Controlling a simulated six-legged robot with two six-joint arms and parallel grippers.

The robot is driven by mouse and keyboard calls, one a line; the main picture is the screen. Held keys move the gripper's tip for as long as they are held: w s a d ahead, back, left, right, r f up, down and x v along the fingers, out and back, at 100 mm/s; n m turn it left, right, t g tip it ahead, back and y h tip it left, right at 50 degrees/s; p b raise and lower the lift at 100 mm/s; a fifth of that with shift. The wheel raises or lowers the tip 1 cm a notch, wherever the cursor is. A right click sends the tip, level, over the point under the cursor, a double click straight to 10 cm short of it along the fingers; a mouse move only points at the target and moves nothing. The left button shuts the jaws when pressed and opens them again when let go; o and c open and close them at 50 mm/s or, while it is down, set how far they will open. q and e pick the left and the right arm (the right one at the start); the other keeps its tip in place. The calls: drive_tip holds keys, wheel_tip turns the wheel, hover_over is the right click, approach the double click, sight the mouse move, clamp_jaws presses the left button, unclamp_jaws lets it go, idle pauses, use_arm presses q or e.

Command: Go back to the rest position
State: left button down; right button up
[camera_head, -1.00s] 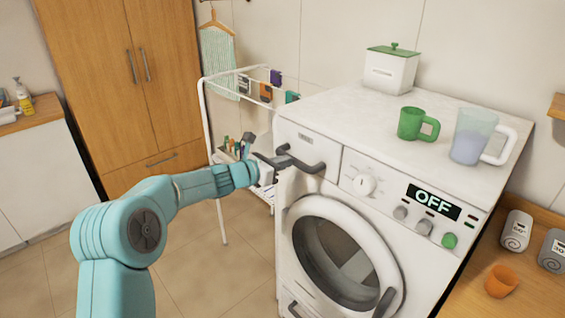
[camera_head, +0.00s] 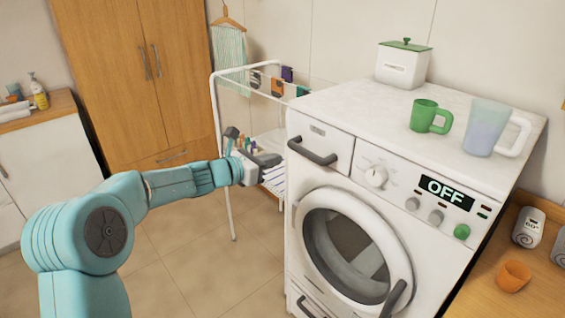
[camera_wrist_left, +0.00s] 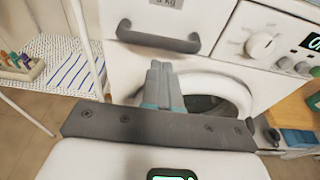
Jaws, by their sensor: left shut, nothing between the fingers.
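My left gripper (camera_head: 272,160) is at the end of my teal arm, in the middle of the head view. It is shut with nothing between its fingers. It is left of the washing machine (camera_head: 297,225) and apart from its dark drawer handle (camera_head: 312,152). In the left wrist view its closed grey fingers (camera_wrist_left: 161,78) point at the machine's front, below the drawer handle (camera_wrist_left: 158,38). The detergent drawer looks closed. My right gripper is not in view.
A white drying rack (camera_head: 217,120) stands behind my left gripper. A green mug (camera_head: 424,115), a clear jug (camera_head: 482,130) and a white tin (camera_head: 402,68) stand on the machine. An orange cup (camera_head: 513,276) is on the wooden counter at right. The tiled floor at front is clear.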

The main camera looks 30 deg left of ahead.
use_arm(q)
drive_tip(key=v, duration=0.5)
drive_tip(key=shift+a+r+b, duration=0.1)
drive_tip(key=shift+b, duration=0.3)
drive_tip(key=s+d+f+m+g+h, duration=0.15)
drive_tip(key=d+f+g, duration=0.35)
drive_tip(key=d+f, duration=0.9)
drive_tip(key=s+d+f+m+g, duration=0.2)
drive_tip(key=s+f, duration=0.2)
drive_tip(key=f, duration=0.3)
drive_tip(key=s+d+f+m+g, duration=0.2)
drive_tip(key=s+f, duration=0.1)
drive_tip(key=f, duration=0.3)
drive_tip(key=s+d+f+m+g+y, duration=0.2)
drive_tip(key=s+f+m, duration=0.6)
drive_tip(key=s+m, duration=0.4)
drive_tip(key=s+d+f+m+g+y, duration=0.1)
drive_tip(key=s+d+f+m+g, duration=0.1)
drive_tip(key=s+f+m, duration=0.6)
drive_tip(key=s+m+g, duration=0.1)
drive_tip(key=s+m, duration=0.3)
drive_tip(key=shift+d+f+y, duration=0.15)
drive_tip(key=shift+d+y, duration=0.2)
